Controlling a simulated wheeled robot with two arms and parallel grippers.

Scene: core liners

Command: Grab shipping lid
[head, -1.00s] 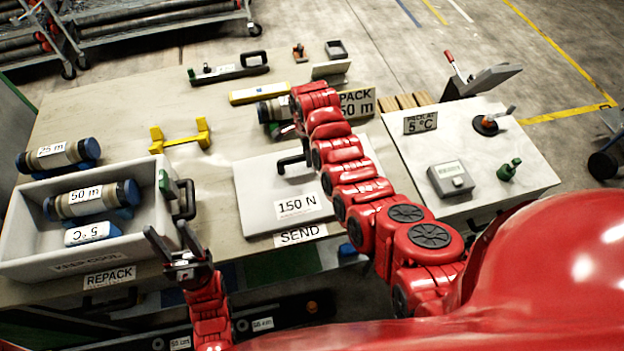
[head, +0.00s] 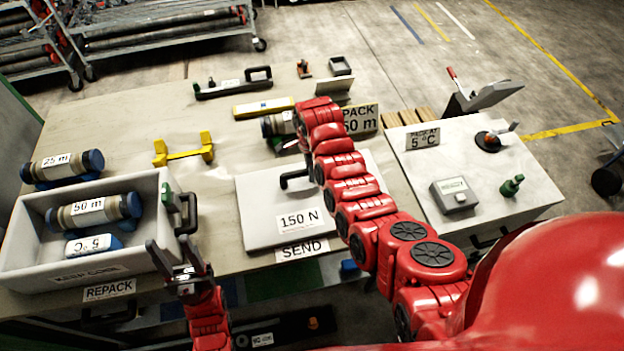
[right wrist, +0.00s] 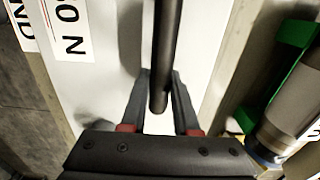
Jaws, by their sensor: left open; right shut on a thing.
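The shipping lid (head: 262,222) is a flat white panel with a "150 N" label and a black handle (head: 293,177). It lies on the table behind the "SEND" sign. In the right wrist view, my right gripper (right wrist: 160,78) is shut on the black handle bar (right wrist: 166,40), with the white lid (right wrist: 108,88) beneath. In the head view my right arm hides most of that gripper and the lid's right part. My left gripper (head: 173,258) is open and empty, in front of the grey "KEEP COOL" box.
The grey box (head: 22,255) holds a "50 m" core and a "5 °C" pack. A "25 m" core (head: 62,170) lies behind it. A yellow cradle (head: 184,152) stands mid-table. Another core (head: 276,124) lies beyond the lid. A white side table (head: 480,190) stands right.

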